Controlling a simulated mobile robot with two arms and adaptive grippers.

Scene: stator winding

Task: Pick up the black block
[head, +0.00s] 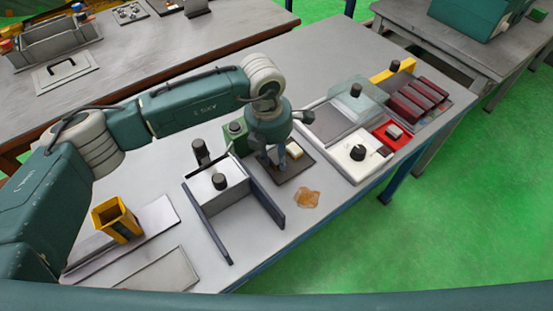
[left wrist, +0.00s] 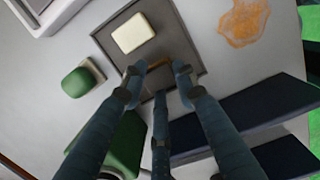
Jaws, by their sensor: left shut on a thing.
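My left gripper (head: 273,160) reaches down over a dark grey tray (head: 301,171) on the table. It is shut, with its fingertips low over the tray. In the left wrist view the fingers (left wrist: 158,78) close around a small dark piece with a brown upper edge (left wrist: 158,66), which I take as the black block; the fingers hide most of it. A cream block (head: 294,150) lies in the tray beside the fingers, apart from them; it also shows in the left wrist view (left wrist: 133,33). My right gripper is not in view.
A grey fixture with dark blue side plates (head: 216,190) stands left of the tray. A green block (head: 236,138) is behind it. An orange patch (head: 306,197) lies in front. A white unit with a black knob (head: 357,155) stands right. A yellow holder (head: 117,219) is far left.

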